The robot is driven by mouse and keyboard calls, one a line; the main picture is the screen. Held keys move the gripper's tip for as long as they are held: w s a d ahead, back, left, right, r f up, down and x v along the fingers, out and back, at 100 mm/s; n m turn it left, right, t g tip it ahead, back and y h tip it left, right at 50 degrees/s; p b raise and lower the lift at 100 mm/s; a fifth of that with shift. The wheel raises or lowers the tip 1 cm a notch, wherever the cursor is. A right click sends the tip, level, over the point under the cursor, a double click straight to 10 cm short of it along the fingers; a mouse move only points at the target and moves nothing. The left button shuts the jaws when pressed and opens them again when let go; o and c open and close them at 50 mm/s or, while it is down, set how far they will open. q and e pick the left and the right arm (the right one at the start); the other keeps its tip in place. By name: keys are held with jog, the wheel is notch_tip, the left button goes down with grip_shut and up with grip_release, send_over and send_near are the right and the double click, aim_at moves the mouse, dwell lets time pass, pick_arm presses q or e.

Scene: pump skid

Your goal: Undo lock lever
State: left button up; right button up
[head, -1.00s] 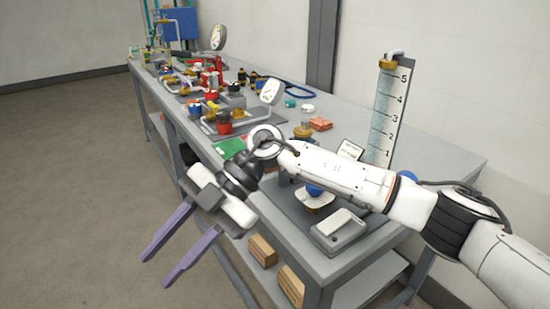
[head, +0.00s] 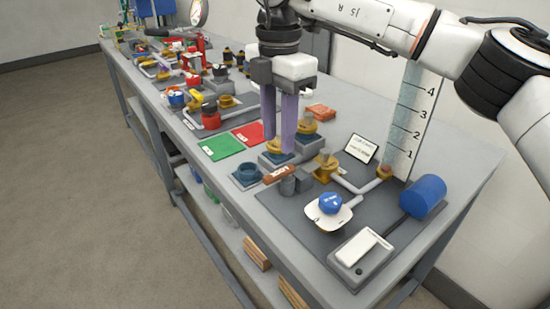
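My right gripper (head: 279,150) comes down from above with its two purple fingers pointing at the bench. A gap shows between the fingers, so it is open. The fingertips are at a brass-coloured fitting (head: 273,146) on a grey-blue block; I cannot tell if they touch it. A small orange-brown lever-like piece (head: 280,174) lies in front of them beside short grey cylinders (head: 296,184). I cannot tell for sure which part is the lock lever. My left gripper is not in view.
A blue knob on a white plate (head: 330,203), a blue cylinder (head: 424,196) and a grey box with a white face (head: 361,257) stand at the front right. A clear scale (head: 413,120) rises behind. Green (head: 219,147) and red (head: 248,133) mats lie to the left.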

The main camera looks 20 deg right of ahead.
aim_at(278, 172)
notch_tip(278, 172, down, 8)
jog(key=shift+s+r, duration=0.1)
grip_shut()
